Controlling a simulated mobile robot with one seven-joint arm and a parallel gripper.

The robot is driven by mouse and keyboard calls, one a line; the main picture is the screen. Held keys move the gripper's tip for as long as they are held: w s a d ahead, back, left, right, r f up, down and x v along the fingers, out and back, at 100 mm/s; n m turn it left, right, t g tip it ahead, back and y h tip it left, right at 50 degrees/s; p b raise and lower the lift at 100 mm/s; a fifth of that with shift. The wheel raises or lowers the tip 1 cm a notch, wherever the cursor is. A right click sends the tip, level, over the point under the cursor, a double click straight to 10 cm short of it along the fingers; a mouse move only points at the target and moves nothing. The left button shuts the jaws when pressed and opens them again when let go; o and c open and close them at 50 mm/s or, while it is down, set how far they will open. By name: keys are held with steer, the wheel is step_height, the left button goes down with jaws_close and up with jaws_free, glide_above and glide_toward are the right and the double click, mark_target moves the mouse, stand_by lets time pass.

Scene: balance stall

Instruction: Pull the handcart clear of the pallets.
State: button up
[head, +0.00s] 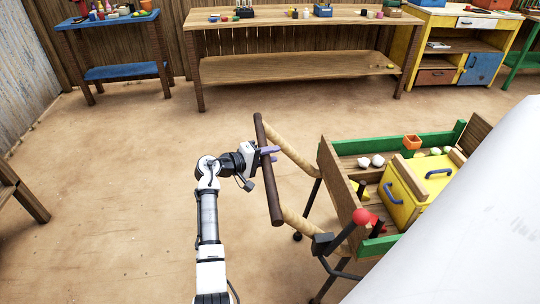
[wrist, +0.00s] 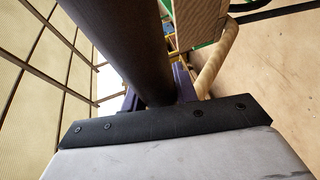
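The handcart (head: 345,185) stands right of centre in the head view. It has wooden sides, green rims and a dark crossbar handle (head: 275,205) on two tan shafts toward my arm. My gripper (head: 269,153) is at the upper half of the handle, its purple fingertips showing past the bar. In the wrist view the dark bar (wrist: 125,40) passes between the purple fingers, which lie close against both sides. The cart holds a yellow box, an orange pot and several pale round things. Its right end is partly hidden. I cannot make out any pallets.
A red-knobbed lever (head: 361,216) stands at the cart's near side. A long wooden bench (head: 300,69) and a blue table (head: 125,71) line the back fence. A dark wooden frame (head: 22,198) stands at the left edge. The floor left of the cart is clear.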

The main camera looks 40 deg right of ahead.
jaws_close()
steer(key=w+a+b, duration=0.1)
steer(key=w+a, duration=0.3)
steer(key=a, duration=0.4)
steer(key=w+a+b, duration=0.2)
steer(key=w+a, duration=0.3)
steer(key=a, duration=0.2)
steer(key=shift+w+a, duration=0.3)
steer(key=shift+a, duration=0.1)
steer(key=o, duration=0.7)
jaws_free()
steer(key=shift+w+a, duration=0.1)
steer(key=shift+a, duration=0.1)
steer(key=shift+d, duration=0.15)
steer(key=b+v, duration=0.2)
steer(key=v, duration=1.2)
steer(key=shift+b, duration=0.3)
